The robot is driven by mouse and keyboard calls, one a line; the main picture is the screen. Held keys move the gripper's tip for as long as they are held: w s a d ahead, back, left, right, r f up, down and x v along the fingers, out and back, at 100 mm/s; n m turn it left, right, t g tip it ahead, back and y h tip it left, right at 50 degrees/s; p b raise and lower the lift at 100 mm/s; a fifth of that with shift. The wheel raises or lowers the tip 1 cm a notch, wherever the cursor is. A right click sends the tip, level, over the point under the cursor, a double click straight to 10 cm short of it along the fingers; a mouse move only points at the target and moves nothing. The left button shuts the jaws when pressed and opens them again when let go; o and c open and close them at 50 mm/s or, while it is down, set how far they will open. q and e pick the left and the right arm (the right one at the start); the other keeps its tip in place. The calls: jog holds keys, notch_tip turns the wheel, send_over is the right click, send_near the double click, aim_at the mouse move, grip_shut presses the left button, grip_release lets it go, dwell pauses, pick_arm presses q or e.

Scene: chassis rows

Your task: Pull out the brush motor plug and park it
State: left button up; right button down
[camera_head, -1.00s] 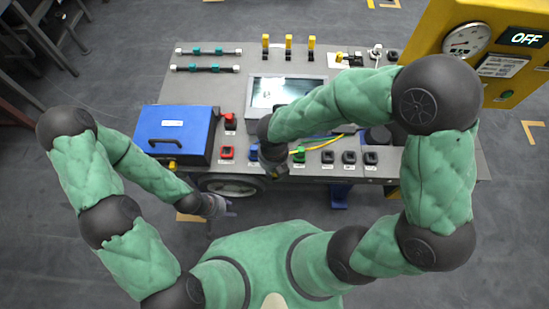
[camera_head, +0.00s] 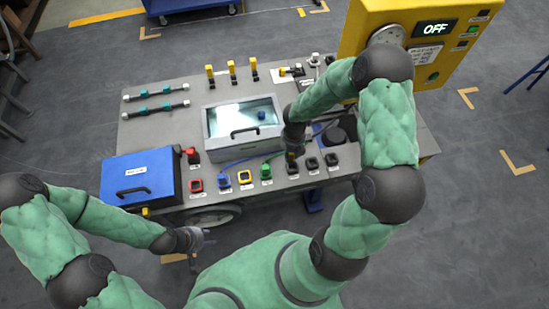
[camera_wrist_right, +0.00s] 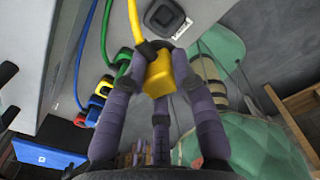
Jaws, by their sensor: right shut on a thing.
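My right gripper (camera_head: 291,157) is shut on a yellow plug (camera_wrist_right: 158,78) with a yellow cable, seen clearly between the fingers in the right wrist view. In the head view it is low over the panel's front row, at the leftmost black socket (camera_head: 292,167), which it partly covers. I cannot tell whether the plug touches that socket. The yellow-rimmed socket (camera_head: 245,177) stands uncovered, with a dark centre, between the blue and green ones. My left gripper (camera_head: 206,238) hangs in front of the bench, away from the plugs; its fingers are too small to judge.
A red plug (camera_head: 195,185), blue plug (camera_head: 222,180) and green plug (camera_head: 266,172) stand in the row. A blue case (camera_head: 140,178), clear-lidded box (camera_head: 242,125) and yellow "OFF" cabinet (camera_head: 415,40) surround the panel.

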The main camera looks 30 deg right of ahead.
jog(key=shift+s+d+f, duration=0.1)
jog(key=shift+d+f, duration=0.1)
jog(key=shift+d, duration=0.45)
notch_tip(320, 180, down, 5)
jog(key=b, duration=0.5)
jog(key=shift+r, duration=0.15)
jog(key=shift+p, duration=0.55)
dwell(0.3)
jog(key=shift+f+b, duration=0.95)
jog(key=shift+f, duration=0.3)
jog(key=c, duration=0.9)
grip_release()
notch_tip(320, 180, up, 12)
jog(key=shift+f, duration=0.1)
